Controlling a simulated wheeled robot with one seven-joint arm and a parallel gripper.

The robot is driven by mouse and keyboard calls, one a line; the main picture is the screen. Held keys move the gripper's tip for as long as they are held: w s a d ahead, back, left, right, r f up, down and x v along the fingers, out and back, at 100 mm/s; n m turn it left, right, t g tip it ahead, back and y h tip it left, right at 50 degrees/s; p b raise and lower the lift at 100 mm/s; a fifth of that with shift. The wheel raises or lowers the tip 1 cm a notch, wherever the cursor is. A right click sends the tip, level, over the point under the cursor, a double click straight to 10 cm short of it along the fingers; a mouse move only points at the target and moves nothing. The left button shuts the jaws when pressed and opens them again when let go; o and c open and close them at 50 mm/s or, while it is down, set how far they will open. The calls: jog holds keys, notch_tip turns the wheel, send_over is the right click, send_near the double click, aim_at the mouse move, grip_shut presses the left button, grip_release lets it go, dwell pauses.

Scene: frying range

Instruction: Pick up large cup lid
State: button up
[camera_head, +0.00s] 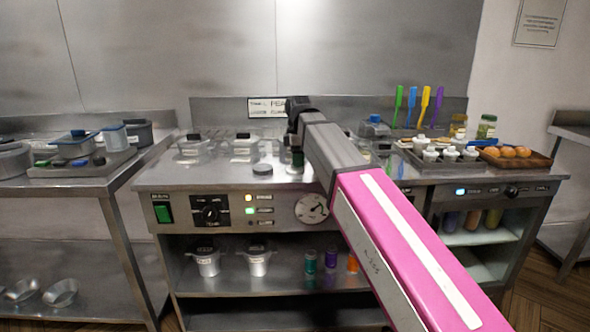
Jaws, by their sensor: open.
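A small dark round lid-like disc (262,169) lies on the steel counter (215,177) of the range, left of my gripper. It may be the large cup lid, but it is too small to be sure. My gripper (297,160) is open at the far end of my arm, pointing down over the counter just right of the disc. Its fingertips are small and dark, and I cannot make out anything between them. My arm hides part of the counter to the right.
Clear containers with dark knobs (193,147) stand behind the disc. White cups in a tray (450,153) and a wooden tray of eggs (513,156) stand at the right. Lidded pots (205,262) are on the shelf below. The counter's front left is clear.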

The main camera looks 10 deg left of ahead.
jog(key=shift+f, duration=0.45)
grip_shut()
jog(key=shift+r, duration=0.15)
